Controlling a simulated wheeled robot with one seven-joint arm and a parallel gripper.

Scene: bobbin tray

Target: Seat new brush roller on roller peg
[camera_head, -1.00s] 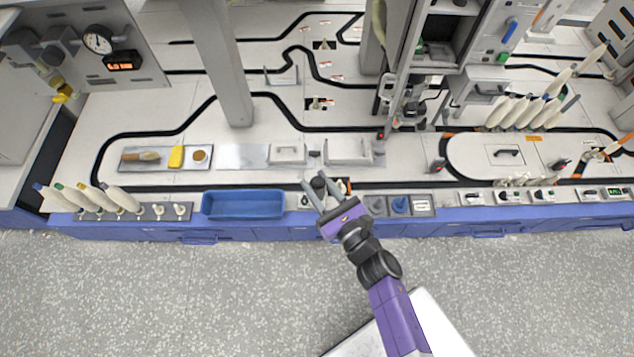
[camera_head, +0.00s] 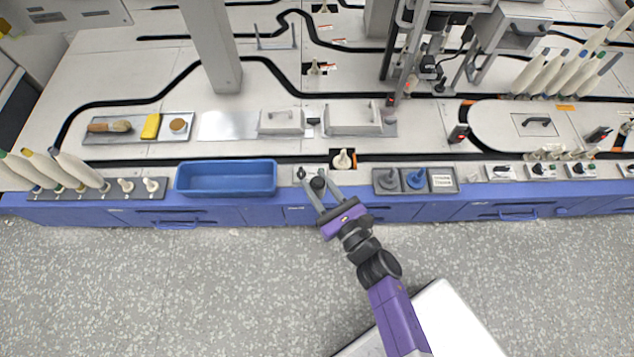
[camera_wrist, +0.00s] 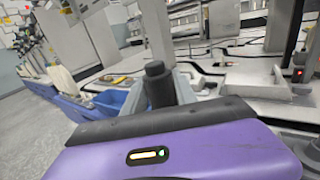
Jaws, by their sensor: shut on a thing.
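My gripper (camera_head: 316,184) is shut on a short dark cylinder, the brush roller (camera_head: 318,183), held between its two grey fingers. The roller stands roughly upright above the front strip of the bench. It also shows in the wrist view (camera_wrist: 158,86) as a black cylinder with a narrower top, just beyond the purple gripper body (camera_wrist: 180,155). A small pale plate (camera_head: 300,173) with a dark nub and a label lies just behind the fingers and is partly covered by them. I cannot tell for sure which fitting is the roller peg.
A blue bin (camera_head: 226,190) stands left of my gripper. A white peg (camera_head: 343,160) on a black square stands behind and to the right. A grey tray (camera_head: 400,190) with grey and blue parts lies to the right. Several bobbins (camera_head: 75,170) stand at the far left.

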